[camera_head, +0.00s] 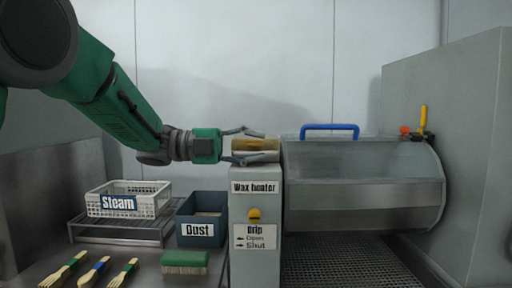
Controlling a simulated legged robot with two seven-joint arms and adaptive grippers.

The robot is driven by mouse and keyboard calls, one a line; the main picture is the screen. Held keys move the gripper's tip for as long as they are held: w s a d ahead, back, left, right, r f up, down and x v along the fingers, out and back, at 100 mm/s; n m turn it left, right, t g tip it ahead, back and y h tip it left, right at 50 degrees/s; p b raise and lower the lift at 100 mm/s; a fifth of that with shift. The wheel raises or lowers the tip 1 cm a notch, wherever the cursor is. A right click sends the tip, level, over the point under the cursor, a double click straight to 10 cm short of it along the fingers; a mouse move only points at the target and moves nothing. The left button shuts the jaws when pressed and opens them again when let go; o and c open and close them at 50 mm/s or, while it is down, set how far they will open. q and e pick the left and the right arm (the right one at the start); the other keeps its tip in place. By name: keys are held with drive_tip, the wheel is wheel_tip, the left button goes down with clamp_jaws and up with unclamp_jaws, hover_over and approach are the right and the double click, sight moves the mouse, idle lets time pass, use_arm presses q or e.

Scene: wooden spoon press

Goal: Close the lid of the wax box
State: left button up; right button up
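A steel wax box (360,195) with a rounded side stands at the right. A blue handle (330,128) rises at its upper back edge, and a pale panel slopes down its front; I cannot tell for certain which part is the lid or how far it is open. My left gripper (246,145) reaches in from the left, over the top of the grey post labelled "Wax heater" (256,205). Its fingers are apart, above and below the left end of a brown roll-like thing (262,145); contact is unclear. The gripper is left of the blue handle. My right gripper is out of view.
A white "Steam" basket (150,188) stands on a wire rack, beside a dark blue "Dust" bin (204,232). A yellow and red valve (422,122) sits at the box's right, beside a grey wall (460,120).

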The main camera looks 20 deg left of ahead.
use_arm(q)
drive_tip(key=v, duration=1.2)
drive_tip(key=shift+d, duration=0.1)
drive_tip(key=shift+a+f, duration=0.1)
drive_tip(key=shift+a, duration=0.15)
